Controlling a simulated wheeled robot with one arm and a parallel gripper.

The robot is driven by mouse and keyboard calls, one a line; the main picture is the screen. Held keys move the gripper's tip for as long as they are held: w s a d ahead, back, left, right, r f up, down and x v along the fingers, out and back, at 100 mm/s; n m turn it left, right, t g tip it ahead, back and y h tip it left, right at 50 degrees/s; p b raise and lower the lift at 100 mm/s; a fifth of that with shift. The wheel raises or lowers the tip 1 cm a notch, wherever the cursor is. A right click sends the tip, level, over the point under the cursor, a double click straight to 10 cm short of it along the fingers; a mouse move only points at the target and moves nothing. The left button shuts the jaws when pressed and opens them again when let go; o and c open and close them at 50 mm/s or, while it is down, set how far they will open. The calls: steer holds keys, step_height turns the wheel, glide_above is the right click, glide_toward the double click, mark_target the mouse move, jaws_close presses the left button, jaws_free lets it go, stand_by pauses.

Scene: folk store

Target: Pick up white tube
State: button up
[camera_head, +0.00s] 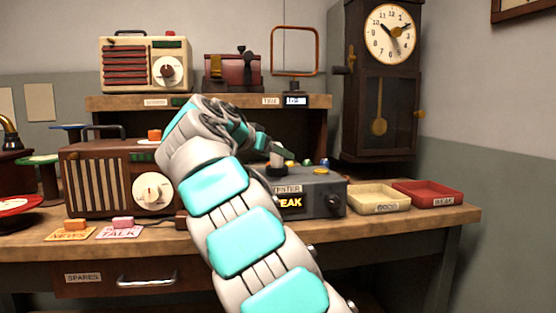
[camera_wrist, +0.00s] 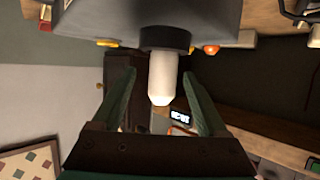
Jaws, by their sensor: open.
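The white tube (camera_wrist: 163,80) stands in a black round socket (camera_wrist: 165,39) on the grey tester box (camera_wrist: 215,15), seen upside down in the wrist view. My gripper (camera_wrist: 160,74) is open, with one dark green finger on each side of the tube and a gap showing on both sides. In the head view, my gripper (camera_head: 268,146) is over the tester box (camera_head: 318,194), mostly hidden behind my arm. A small pale part of the tube (camera_head: 276,158) seems to show beneath it. The box's lit sign is partly covered and reads "EAK".
A cream tray (camera_head: 385,207) and a red tray (camera_head: 430,203) lie right of the tester on the workbench (camera_head: 400,229). A brown radio (camera_head: 95,187) stands to the left. A shelf (camera_head: 120,102) with a cream radio (camera_head: 143,66) and a tall clock (camera_head: 385,110) are behind.

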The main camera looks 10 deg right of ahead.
steer(key=x, duration=0.4)
steer(key=shift+w+d+f+p, duration=0.15)
steer(key=shift+w+f+p, duration=0.05)
steer(key=shift+w+p, duration=0.15)
steer(key=c, duration=1.1)
